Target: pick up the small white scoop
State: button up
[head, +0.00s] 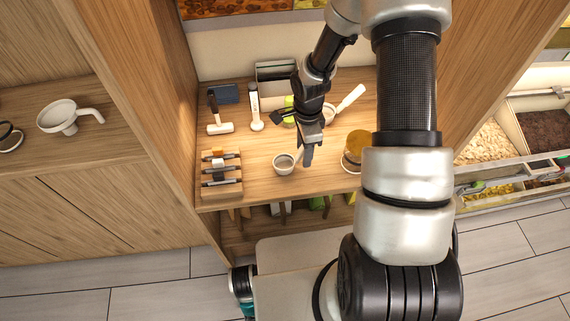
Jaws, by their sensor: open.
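A small white scoop (284,163) with a round cup lies on the wooden counter, near its front edge. Its short handle points up and right toward my gripper (306,150). My gripper points down just right of the cup, with its jaws open, close to the handle. I cannot tell whether the handle is between the fingers or whether they touch it. A second, larger white scoop-like item (350,98) with a long handle lies behind and right of my gripper, partly hidden by my arm.
An amber jar (355,146) stands right of my gripper. A wooden rack (221,176) with dark-handled tools is at the left. A white-headed mallet (219,127) and a white-handled tool (256,108) lie behind. A tall wooden panel (150,90) bounds the counter at left.

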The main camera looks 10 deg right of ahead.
jog(key=shift+f, duration=0.45)
jog(key=shift+c, duration=0.3)
grip_shut()
notch_tip(320, 180, up, 10)
jog(key=shift+r, duration=0.1)
